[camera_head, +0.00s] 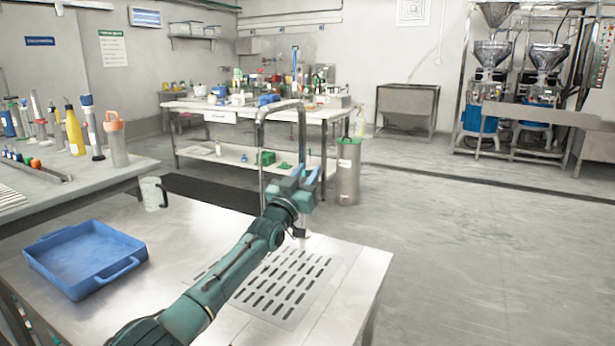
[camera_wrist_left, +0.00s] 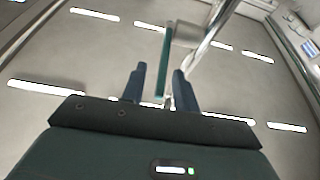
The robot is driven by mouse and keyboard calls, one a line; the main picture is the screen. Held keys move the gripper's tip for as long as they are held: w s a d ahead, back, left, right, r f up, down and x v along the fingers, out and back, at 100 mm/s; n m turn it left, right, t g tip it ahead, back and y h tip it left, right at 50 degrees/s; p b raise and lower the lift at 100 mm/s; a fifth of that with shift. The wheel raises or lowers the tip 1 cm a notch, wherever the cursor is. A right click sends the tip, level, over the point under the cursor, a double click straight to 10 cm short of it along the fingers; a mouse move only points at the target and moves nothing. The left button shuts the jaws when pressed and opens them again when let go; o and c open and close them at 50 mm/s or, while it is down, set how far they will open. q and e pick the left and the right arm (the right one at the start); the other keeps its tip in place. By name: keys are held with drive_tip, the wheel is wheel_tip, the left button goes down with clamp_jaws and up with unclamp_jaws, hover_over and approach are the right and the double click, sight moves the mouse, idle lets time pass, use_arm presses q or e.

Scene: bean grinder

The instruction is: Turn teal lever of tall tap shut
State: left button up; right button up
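The tall tap (camera_head: 302,125) is a grey metal arch rising from the steel worktop (camera_head: 365,265). Its pipe (camera_wrist_left: 212,35) also crosses the upper right of the left wrist view. My left gripper (camera_head: 306,178) is at the tap. In the wrist view its two dark blue fingers (camera_wrist_left: 160,84) are spread, with the lever's lower end between them and gaps visible at the sides. The lever cannot be made out clearly in the head view. My right gripper is not in view.
A blue tray (camera_head: 85,255) lies on the worktop at left, with a pale mug (camera_head: 153,194) behind it. A slotted drain plate (camera_head: 285,285) lies below my forearm. A grey cylinder bin (camera_head: 348,172) stands on the floor behind the tap. The right floor is clear.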

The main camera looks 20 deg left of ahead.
use_arm(q)
drive_tip(key=shift+w+r, duration=0.1)
drive_tip(key=shift+w, duration=0.15)
clamp_jaws()
idle(0.6)
